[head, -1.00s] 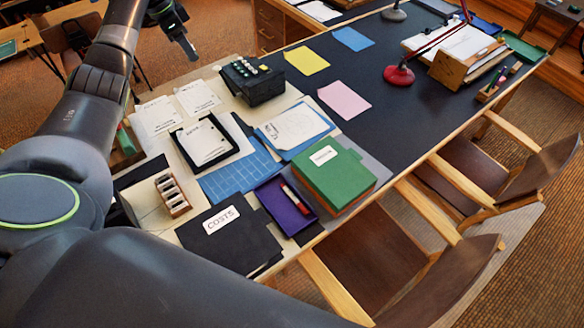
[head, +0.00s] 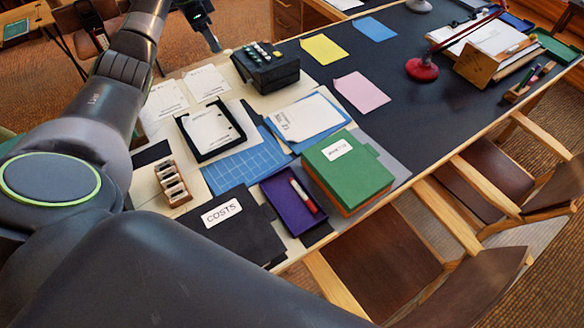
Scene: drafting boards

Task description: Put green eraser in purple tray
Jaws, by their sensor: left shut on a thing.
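The purple tray (head: 275,193) lies near the desk's front edge, between the black COSTS folder and the green box file. A red and white marker (head: 303,196) lies in it. My left gripper (head: 213,43) is at the top of the head view, beyond the desk's far left edge and well away from the tray. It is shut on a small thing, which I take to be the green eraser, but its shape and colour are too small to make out. I see no green eraser on the desk. My right gripper is not in view.
The green box file (head: 350,175) stands right of the tray; the COSTS folder (head: 228,228) lies left. A wooden stamp rack (head: 173,184), a black document tray (head: 184,128) and a black keyed box (head: 262,70) stand farther back. A red lamp (head: 421,69) stands right. Chairs line the front edge.

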